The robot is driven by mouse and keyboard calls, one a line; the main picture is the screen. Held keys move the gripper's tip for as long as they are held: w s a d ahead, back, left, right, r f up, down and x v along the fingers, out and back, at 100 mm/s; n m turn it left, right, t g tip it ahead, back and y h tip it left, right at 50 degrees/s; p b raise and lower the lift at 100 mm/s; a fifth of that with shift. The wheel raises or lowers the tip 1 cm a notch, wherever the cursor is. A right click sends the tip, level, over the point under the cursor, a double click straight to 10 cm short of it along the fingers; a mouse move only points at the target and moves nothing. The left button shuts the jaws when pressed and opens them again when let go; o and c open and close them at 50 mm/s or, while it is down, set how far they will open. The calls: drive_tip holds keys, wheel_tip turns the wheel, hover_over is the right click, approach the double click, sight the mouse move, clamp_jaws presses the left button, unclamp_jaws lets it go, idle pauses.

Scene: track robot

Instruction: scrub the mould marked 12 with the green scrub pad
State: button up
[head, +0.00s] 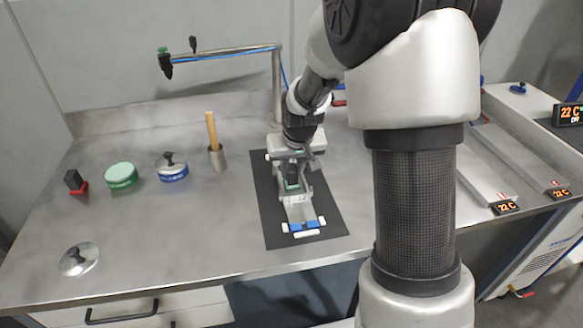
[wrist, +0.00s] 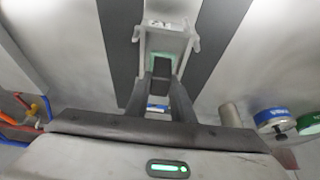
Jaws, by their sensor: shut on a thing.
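My gripper (head: 291,177) is shut on the dark handle of the green scrub pad (wrist: 153,62). In the wrist view the fingers (wrist: 161,88) close on the handle, and green edges of the pad show around it. The pad is over or inside a pale, narrow, open mould (wrist: 176,43); whether it touches the mould floor I cannot tell. In the head view the mould (head: 299,212) lies on a dark mat (head: 326,212), with blue and white pieces at its near end. No number 12 is legible on it. My gripper hides the mould's far part.
On the bench's left stand a red-based black block (head: 75,183), a green round tin (head: 121,175), a blue tin (head: 172,168), a cup with a wooden stick (head: 217,157) and a knobbed lid (head: 79,259). A tap arches behind. Trays with displays (head: 507,207) are right.

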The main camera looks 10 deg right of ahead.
drive_tip(key=shift+r+p, duration=2.7)
drive_tip(key=shift+r, duration=1.3)
